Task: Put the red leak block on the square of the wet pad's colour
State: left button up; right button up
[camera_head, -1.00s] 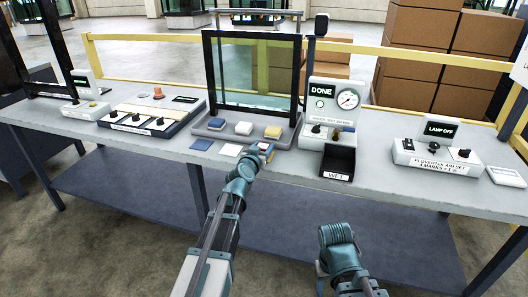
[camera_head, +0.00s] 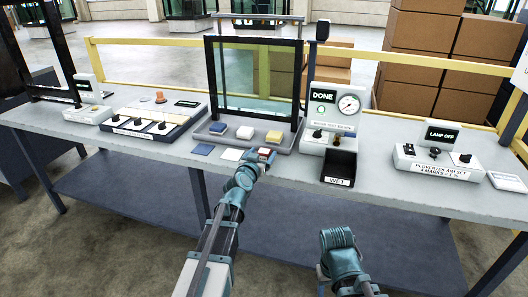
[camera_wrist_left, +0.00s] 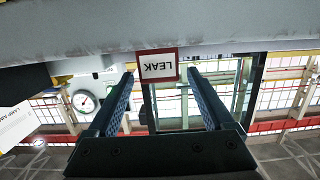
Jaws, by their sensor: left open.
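The red leak block (camera_head: 268,151) is at the bench's front edge, by the tips of my left gripper (camera_head: 262,157). In the left wrist view the block (camera_wrist_left: 158,65) shows a white face with LEAK upside down, between the two open fingertips (camera_wrist_left: 160,75). Gaps show on both sides of it. A blue square (camera_head: 202,149) and a white square (camera_head: 231,154) lie left of the gripper. Any square under the block is hidden. Blue (camera_head: 218,128), white (camera_head: 245,132) and yellow (camera_head: 273,136) pads sit on the grey tray. My right gripper's fingers are out of sight.
A black bin labelled WET (camera_head: 338,168) stands right of the block, before the gauge unit (camera_head: 332,130) reading DONE. A framed glass pane (camera_head: 253,80) rises behind the tray. A lamp unit (camera_head: 438,163) stands at right, a switch panel (camera_head: 150,120) at left.

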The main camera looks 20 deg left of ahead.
pick_arm(q)
jog(key=s+r+p, duration=0.1)
jog(key=s, duration=0.8)
jog(key=shift+s+a+r, duration=0.15)
jog(key=shift+s+r, duration=0.1)
jog(key=shift+s, duration=0.05)
jog(key=s+d+m+g+h+p, duration=0.25)
jog(key=d+g+p, duration=0.2)
jog(key=d, duration=0.35)
jog(key=s+d+m+g+h+p, duration=0.2)
jog(key=s+d+g+p, duration=0.15)
jog(key=d+p, duration=0.35)
jog(key=s+d+r+n+g+y+p, duration=0.1)
jog(key=s+g+y+p, duration=0.5)
jog(key=s, duration=1.2)
jog(key=d+r+g+p, duration=0.1)
jog(key=g+p, duration=0.1)
jog(key=p, duration=0.1)
jog(key=shift+s+g, duration=0.2)
jog(key=shift+g, duration=0.1)
